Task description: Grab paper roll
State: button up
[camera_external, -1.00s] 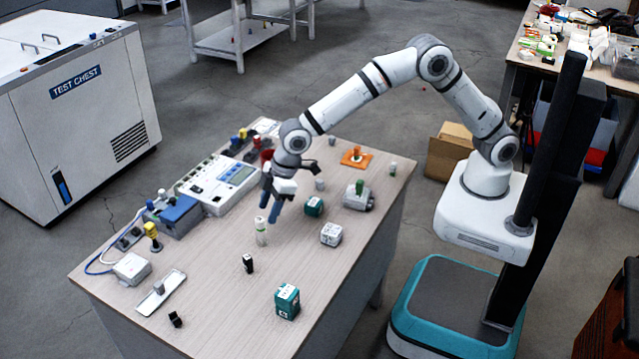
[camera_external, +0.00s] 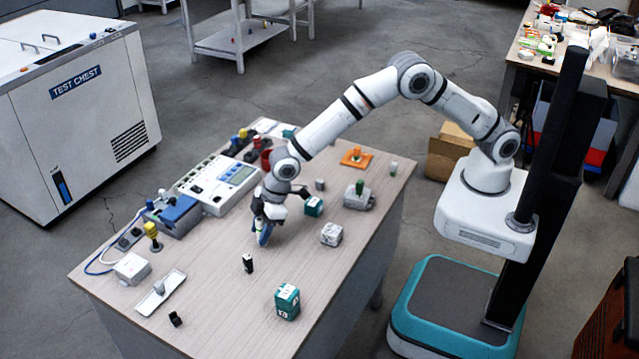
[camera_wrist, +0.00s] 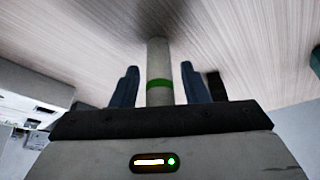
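The paper roll (camera_wrist: 159,65), a white upright cylinder with a green band, stands on the wooden table (camera_external: 215,300). In the wrist view it is between the two blue fingers of my gripper (camera_wrist: 160,80), with a gap on each side. My gripper is open around it. In the external view my gripper (camera_external: 264,234) is low over the table middle, pointing down, and hides most of the roll.
A small black cylinder (camera_external: 248,263) stands in front of my gripper. A white cube (camera_external: 331,234) and a green box (camera_external: 314,206) are to its right. A teal box (camera_external: 287,301) is near the front edge.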

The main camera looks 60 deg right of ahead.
grip_shut()
